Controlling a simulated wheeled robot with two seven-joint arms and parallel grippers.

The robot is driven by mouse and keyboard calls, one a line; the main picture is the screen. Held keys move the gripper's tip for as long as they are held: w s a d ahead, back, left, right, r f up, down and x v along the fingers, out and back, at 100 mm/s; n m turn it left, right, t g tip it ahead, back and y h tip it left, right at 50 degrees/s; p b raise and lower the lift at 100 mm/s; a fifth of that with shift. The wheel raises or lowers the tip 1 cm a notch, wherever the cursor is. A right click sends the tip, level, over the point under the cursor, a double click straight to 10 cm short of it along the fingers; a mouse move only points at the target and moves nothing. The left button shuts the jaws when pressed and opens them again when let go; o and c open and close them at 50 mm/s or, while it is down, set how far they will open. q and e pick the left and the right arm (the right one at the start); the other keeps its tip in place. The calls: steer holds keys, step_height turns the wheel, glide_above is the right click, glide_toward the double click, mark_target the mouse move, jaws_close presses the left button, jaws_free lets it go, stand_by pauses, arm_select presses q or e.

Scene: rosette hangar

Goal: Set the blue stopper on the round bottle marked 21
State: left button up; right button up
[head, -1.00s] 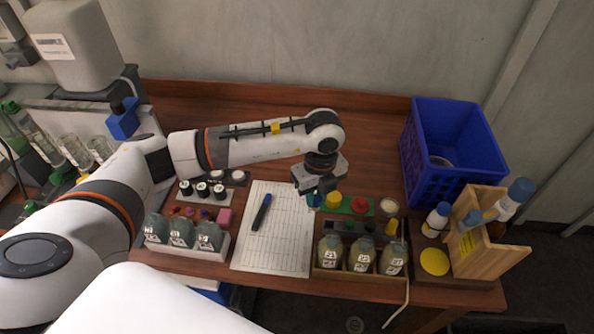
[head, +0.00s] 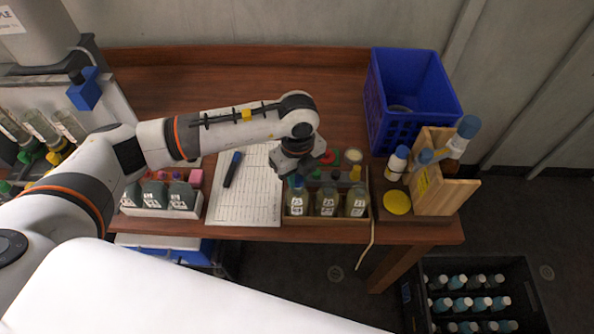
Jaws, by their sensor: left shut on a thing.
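My left gripper (head: 297,173) is shut on the blue stopper (head: 296,182), which shows only as a small blue patch under the fingers. It is at the mouth of the leftmost round bottle (head: 297,203) in the wooden tray (head: 330,218). I cannot tell whether the stopper touches the bottle. This bottle's label seems to read 21, but the print is small. Two more round bottles stand beside it: a middle one (head: 327,204) and a right one (head: 356,203), each with a white label. My right gripper is not in view.
A white rack (head: 160,212) of darker bottles stands left of a paper sheet (head: 240,205) with a marker (head: 232,169). A blue crate (head: 415,100) and a wooden stand (head: 438,185) are at the right. A crate of bottles (head: 480,265) is on the floor.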

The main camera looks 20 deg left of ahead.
arm_select(q)
steer(key=shift+a+f, duration=0.1)
steer(key=shift+f, duration=0.05)
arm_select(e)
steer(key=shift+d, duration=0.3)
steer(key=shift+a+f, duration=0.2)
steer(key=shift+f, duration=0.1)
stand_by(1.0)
arm_select(q)
steer(key=shift+f+b, duration=0.25)
steer(key=shift+b, duration=0.4)
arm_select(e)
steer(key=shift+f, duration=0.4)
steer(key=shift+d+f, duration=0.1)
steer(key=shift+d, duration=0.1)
arm_select(q)
steer(key=o, duration=1.3)
steer(key=shift+r, duration=0.1)
